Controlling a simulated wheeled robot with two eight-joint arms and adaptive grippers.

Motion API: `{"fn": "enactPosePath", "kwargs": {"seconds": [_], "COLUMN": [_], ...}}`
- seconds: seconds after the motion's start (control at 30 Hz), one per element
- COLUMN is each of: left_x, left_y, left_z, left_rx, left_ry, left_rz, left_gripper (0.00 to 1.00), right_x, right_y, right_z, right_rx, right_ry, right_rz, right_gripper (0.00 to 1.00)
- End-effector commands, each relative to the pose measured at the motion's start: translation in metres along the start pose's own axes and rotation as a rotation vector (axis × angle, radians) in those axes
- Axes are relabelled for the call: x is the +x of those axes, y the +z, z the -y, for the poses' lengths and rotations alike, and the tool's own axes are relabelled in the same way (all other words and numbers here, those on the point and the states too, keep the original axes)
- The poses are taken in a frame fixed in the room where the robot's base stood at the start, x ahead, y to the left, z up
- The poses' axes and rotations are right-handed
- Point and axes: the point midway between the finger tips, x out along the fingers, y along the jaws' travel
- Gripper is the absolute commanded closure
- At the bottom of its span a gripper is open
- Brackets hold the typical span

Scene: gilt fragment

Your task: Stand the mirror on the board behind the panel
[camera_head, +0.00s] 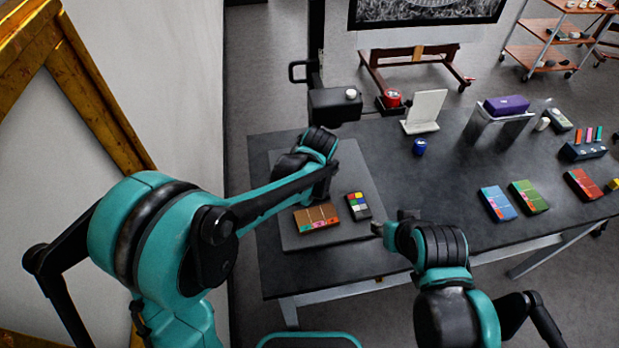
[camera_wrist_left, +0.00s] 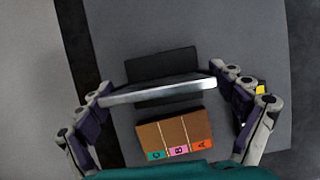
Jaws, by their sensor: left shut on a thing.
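My left gripper (camera_wrist_left: 162,88) is shut on the mirror (camera_wrist_left: 158,90), a thin slab with a pale edge, its fingers at the slab's two ends. In the head view my left arm hides the mirror; the gripper (camera_head: 325,168) is over the far part of the grey board (camera_head: 365,172). The brown panel (camera_head: 317,218) with coloured labels lies on the board's near part. In the wrist view the panel (camera_wrist_left: 172,134) is just below the mirror. A dark patch lies beyond the mirror; I cannot tell whether the mirror touches the board. My right gripper (camera_head: 380,229) is near the board's right edge, its fingers unclear.
A colour chart (camera_head: 358,206) lies right of the panel. The dark table (camera_head: 440,185) also holds a blue jar (camera_head: 420,146), a white stand (camera_head: 425,111), a purple box (camera_head: 506,105) and several colour cards (camera_head: 528,196). A gilt frame (camera_head: 85,75) stands at left.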

Motion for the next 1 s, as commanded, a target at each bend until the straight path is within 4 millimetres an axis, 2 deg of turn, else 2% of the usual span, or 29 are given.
{"fn": "enactPosePath", "kwargs": {"seconds": [0.07,0.4,0.43,0.8,0.87,1.0], "left_x": [0.009,0.011,0.011,0.008,0.003,-0.02], "left_y": [0.003,0.002,0.002,0.003,0.003,0.004], "left_z": [0.0,0.0,0.0,0.0,0.0,0.0], "left_rx": [-0.001,0.0,0.0,0.0,0.0,0.001], "left_ry": [0.0,0.0,0.0,0.0,0.0,0.0], "left_rz": [0.001,0.001,0.0,0.0,0.0,0.0], "left_gripper": [0.66,0.66,0.01,0.0,0.0,0.0], "right_x": [0.004,0.005,0.005,0.003,0.001,-0.006], "right_y": [0.003,0.004,0.003,0.002,0.0,-0.005], "right_z": [0.0,0.0,0.0,0.0,0.0,0.0], "right_rx": [0.0,0.0,0.0,0.0,0.0,0.0], "right_ry": [0.0,0.0,0.0,0.0,0.0,0.0], "right_rz": [0.0,0.0,0.0,0.0,0.0,0.0], "right_gripper": [0.6,0.6,0.6,0.6,0.6,0.6]}}
